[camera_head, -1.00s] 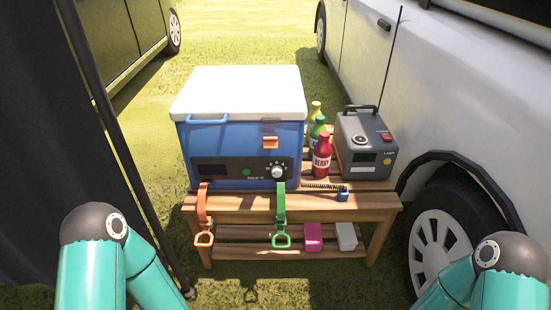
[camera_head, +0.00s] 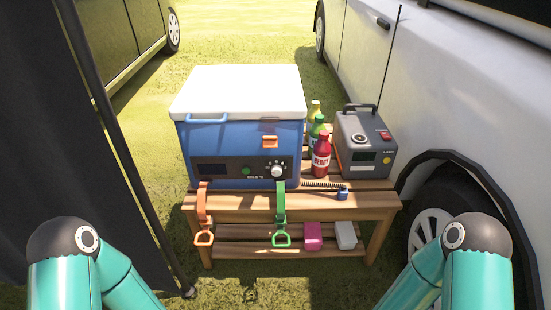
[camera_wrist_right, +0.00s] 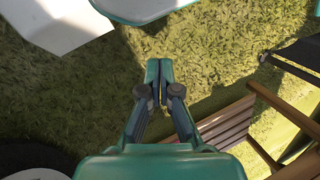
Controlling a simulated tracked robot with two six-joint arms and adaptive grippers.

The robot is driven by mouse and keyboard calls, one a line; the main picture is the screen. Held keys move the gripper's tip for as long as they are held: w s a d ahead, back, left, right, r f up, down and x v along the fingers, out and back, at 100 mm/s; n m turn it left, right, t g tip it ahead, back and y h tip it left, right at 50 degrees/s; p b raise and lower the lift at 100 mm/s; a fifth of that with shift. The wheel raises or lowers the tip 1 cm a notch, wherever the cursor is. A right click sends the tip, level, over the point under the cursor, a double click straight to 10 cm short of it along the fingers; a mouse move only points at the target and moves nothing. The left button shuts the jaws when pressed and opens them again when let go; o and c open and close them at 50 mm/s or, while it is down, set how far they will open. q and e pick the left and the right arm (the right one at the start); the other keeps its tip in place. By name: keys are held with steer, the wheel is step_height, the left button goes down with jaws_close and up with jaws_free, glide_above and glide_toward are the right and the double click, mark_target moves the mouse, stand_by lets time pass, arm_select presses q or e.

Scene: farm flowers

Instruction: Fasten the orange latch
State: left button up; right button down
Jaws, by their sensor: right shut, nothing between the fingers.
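An orange strap (camera_head: 203,215) with a ring at its lower end hangs at the left of the wooden table's front edge, below the blue cooler (camera_head: 190,143). An orange catch (camera_head: 270,141) sits on the cooler's front, right of the middle. The cooler's white lid (camera_head: 240,90) is down. My right gripper (camera_wrist_right: 159,72) shows in the right wrist view, shut and empty, above grass and apart from the strap. My left gripper is out of view; only the arms' upper parts show in the head view.
A green strap (camera_head: 281,215) with a ring hangs right of the orange one. Several bottles (camera_head: 321,155) and a grey device (camera_head: 365,148) stand right of the cooler. Pink (camera_head: 313,236) and white (camera_head: 346,235) blocks lie on the lower shelf. Vehicles flank the table.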

mark_target(270, 143)
steer(key=w+a+r+m+g+y+p, duration=0.1)
steer(key=w+a+r+m+y, duration=0.4)
steer(key=m, duration=0.5)
steer(key=w+a+r+m+y+p, duration=0.1)
steer(key=w+a+r+m+y, duration=0.2)
steer(key=w+a+m+y, duration=0.35)
steer(key=w+d+r+m+t+y, duration=0.2)
steer(key=w+d+r+m+t, duration=0.1)
steer(key=w+r+m+t, duration=0.4)
steer(key=w+d+r+m+t+y+p, duration=0.1)
steer(key=w+d+r+m+t+y, duration=0.2)
steer(key=w+r+m+t, duration=0.4)
steer(key=w+d+r, duration=0.1)
steer(key=w+r, duration=0.4)
steer(key=w, duration=0.1)
steer(key=shift+w+m+p, duration=0.25)
steer(key=shift+m+p, duration=0.05)
steer(key=shift+m, duration=0.05)
steer(key=w+a+r+b, duration=0.3)
steer(key=w+a+r, duration=0.4)
steer(key=r, duration=0.1)
steer(key=shift+r+b, duration=0.3)
steer(key=shift+b, duration=0.05)
